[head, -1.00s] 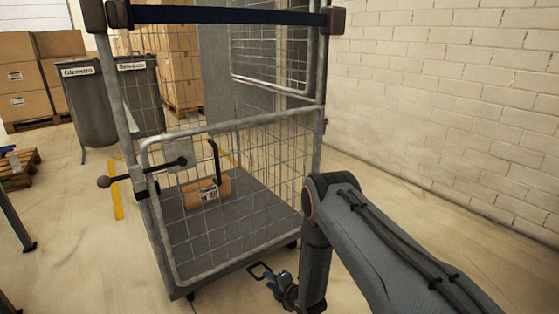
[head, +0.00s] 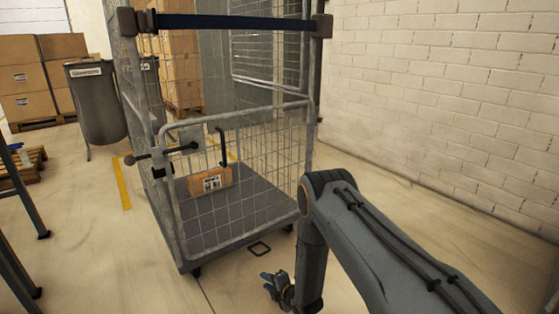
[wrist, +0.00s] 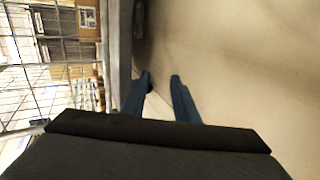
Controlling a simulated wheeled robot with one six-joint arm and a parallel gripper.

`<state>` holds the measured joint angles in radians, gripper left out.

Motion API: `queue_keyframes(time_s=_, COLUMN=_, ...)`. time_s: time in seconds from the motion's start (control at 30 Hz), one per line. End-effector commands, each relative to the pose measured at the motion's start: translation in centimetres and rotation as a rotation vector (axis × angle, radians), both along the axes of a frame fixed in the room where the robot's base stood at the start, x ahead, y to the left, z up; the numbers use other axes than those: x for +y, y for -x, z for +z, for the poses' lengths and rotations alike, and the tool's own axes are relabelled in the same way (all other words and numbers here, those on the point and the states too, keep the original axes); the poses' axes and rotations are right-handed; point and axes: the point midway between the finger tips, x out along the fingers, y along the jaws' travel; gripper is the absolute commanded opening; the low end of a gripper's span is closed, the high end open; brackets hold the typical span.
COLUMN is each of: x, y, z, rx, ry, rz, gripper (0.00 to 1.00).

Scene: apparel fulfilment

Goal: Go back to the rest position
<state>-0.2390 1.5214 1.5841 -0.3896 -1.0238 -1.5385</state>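My gripper (head: 277,288) hangs low over the bare floor, at the front right of the wire cage trolley (head: 228,232). In the wrist view my gripper (wrist: 160,82) has its two blue-grey fingers apart, with only floor between the tips and nothing held. My arm reaches down from the lower right of the head view. The trolley stands apart from the gripper in the head view.
An orange-brown labelled item (head: 211,183) lies in the trolley. Grey bins (head: 95,105) and boxes (head: 25,80) stand back left.

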Motion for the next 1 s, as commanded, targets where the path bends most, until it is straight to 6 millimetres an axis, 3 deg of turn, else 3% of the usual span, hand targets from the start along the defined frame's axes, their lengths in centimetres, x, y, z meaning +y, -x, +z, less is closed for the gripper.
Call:
queue_keyframes(time_s=0.37, x=1.4, y=-0.8, z=3.9, rx=0.109, ry=-0.023, rz=-0.063, gripper=0.27)
queue_keyframes(time_s=0.57, x=2.5, y=-0.9, z=7.7, rx=0.205, ry=-0.044, rz=-0.130, gripper=0.27)
queue_keyframes(time_s=0.77, x=4.0, y=0.4, z=13.9, rx=0.359, ry=-0.084, rz=-0.255, gripper=0.27)
queue_keyframes(time_s=1.0, x=5.0, y=4.8, z=21.9, rx=0.559, ry=-0.138, rz=-0.445, gripper=0.27)
